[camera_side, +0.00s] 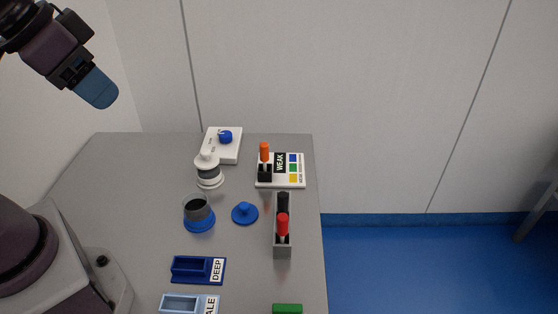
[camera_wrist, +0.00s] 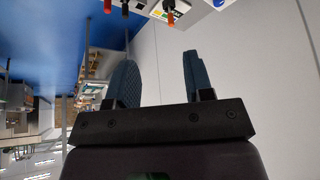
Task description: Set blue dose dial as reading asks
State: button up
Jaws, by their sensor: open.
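The blue dose dial (camera_side: 225,137) is a small round knob on a white box (camera_side: 234,153) at the back of the table. Marks on the box are too small to read. A white card (camera_side: 297,183) to its right carries the word WEAK and blue, green and yellow squares. An orange-topped item in a black holder (camera_side: 265,172) stands at the card's left side. My gripper (camera_side: 100,92) is high at the upper left, well away from the dial. In the wrist view my gripper (camera_wrist: 160,78) has its two blue fingers apart with nothing between them.
A white stacked piece (camera_side: 208,172) stands just in front of the box. Nearby are a dark cup on a blue base (camera_side: 198,218), a blue knobbed lid (camera_side: 244,213) and a grey rack (camera_side: 283,252) with black and red items. A DEEP tray (camera_side: 190,277) lies in front.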

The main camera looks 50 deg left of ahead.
jog(key=shift+o, duration=0.5)
jog(key=shift+o, duration=1.2)
jog(key=shift+a+f, duration=0.1)
jog(key=n+g, duration=0.6)
send_over(225, 134)
jog(key=shift+f, duration=9.8)
notch_tip(225, 134, down, 12)
jog(key=shift+a+f, duration=0.1)
jog(key=c, duration=0.9)
